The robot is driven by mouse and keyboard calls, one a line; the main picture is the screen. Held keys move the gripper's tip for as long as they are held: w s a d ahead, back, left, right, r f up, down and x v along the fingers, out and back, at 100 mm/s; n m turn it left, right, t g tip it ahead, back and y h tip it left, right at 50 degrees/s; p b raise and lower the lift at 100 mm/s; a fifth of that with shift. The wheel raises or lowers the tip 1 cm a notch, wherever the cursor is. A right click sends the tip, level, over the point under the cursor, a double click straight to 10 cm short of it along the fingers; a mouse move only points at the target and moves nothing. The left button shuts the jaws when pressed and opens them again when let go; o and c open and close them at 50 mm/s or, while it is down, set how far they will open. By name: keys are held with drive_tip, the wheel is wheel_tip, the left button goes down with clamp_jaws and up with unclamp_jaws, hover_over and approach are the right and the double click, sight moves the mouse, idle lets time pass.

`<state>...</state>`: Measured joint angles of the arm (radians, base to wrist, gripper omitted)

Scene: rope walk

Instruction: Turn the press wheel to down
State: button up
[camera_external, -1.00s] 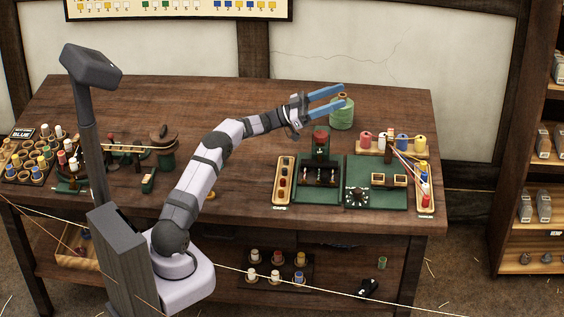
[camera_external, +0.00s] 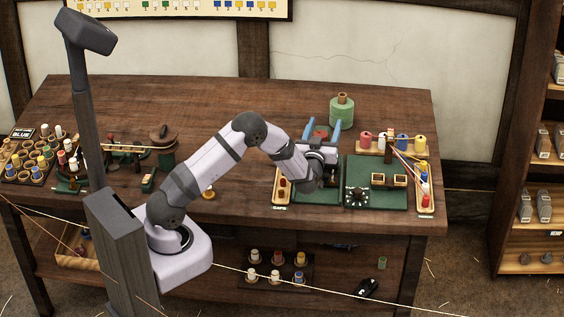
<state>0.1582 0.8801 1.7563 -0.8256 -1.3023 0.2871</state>
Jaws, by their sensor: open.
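The press stands on a green base (camera_external: 318,195) on the right half of the bench. Its red wheel (camera_external: 321,133) shows between the two blue fingers of my gripper (camera_external: 321,129). The fingers are open, one on each side of the wheel. I cannot tell whether they touch it. My wrist and forearm hide most of the press below the wheel, so its plate and the wheel's setting cannot be read.
Several coloured spools (camera_external: 402,142) stand at back right. The bench's middle back is clear.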

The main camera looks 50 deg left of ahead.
sight(320, 134)
wheel_tip(320, 134, down, 8)
drive_tip(key=s+g, duration=0.2)
drive_tip(key=s, duration=0.1)
drive_tip(key=shift+r+p+x, duration=0.15)
drive_tip(key=shift+p+x, duration=0.55)
drive_tip(key=shift+x, duration=1.2)
drive_tip(key=shift+r+p+x, duration=0.2)
drive_tip(key=shift+p+x, duration=0.45)
drive_tip(key=shift+x, duration=1.25)
drive_tip(key=shift+d, duration=0.1)
drive_tip(key=shift+c, duration=0.3)
drive_tip(key=c, duration=1)
